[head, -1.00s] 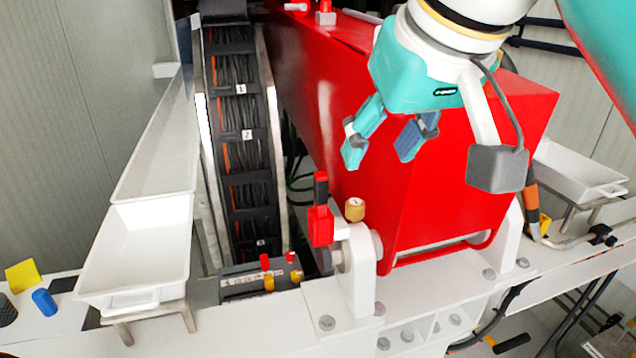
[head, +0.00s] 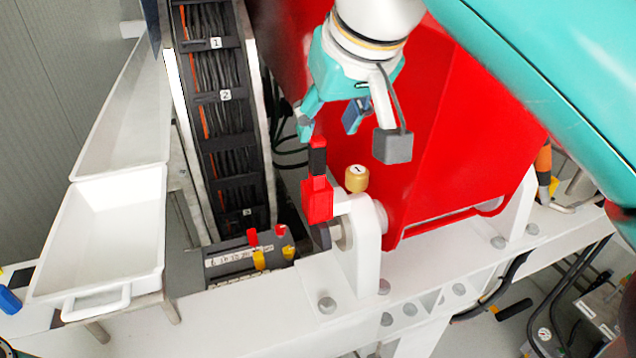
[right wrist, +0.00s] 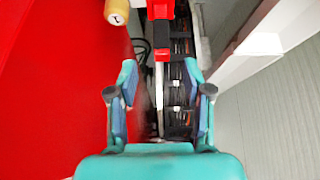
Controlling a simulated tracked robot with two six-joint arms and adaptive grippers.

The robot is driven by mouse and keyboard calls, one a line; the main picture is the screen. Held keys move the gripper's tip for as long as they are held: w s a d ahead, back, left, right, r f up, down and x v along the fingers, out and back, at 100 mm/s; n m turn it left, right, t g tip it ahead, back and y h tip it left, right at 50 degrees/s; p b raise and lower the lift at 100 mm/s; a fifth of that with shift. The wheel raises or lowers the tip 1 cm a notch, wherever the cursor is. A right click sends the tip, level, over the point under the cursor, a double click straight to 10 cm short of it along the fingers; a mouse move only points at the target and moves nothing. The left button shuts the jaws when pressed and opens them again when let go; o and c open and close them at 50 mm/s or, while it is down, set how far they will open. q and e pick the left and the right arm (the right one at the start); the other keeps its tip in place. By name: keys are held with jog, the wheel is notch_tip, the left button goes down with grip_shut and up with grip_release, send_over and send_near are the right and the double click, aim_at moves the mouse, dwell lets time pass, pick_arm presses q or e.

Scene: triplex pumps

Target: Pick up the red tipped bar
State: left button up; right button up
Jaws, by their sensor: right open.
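The red tipped bar (head: 317,161) stands upright, with a black middle and a red tip, above a red block (head: 317,200) beside the white bracket. In the right wrist view the red tip (right wrist: 162,53) shows ahead, roughly centred between the fingers. My right gripper (head: 329,123) is open and empty, just above the bar in the head view. Its fingers also show open in the right wrist view (right wrist: 160,85). I cannot see any contact with the bar. My left gripper is not in view.
A brass knob (head: 357,178) sits close right of the bar. The big red housing (head: 450,150) rises behind it. A black cable chain (head: 226,120) runs on the left, near a white tray (head: 62,235). A grey block (head: 222,264) with red and yellow caps lies below.

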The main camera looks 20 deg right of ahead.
aim_at(318, 139)
jog(key=shift+x, duration=3.25)
jog(key=shift+w+a+r, duration=0.15)
jog(key=shift+r, duration=0.05)
jog(key=shift+c, duration=0.3)
grip_shut()
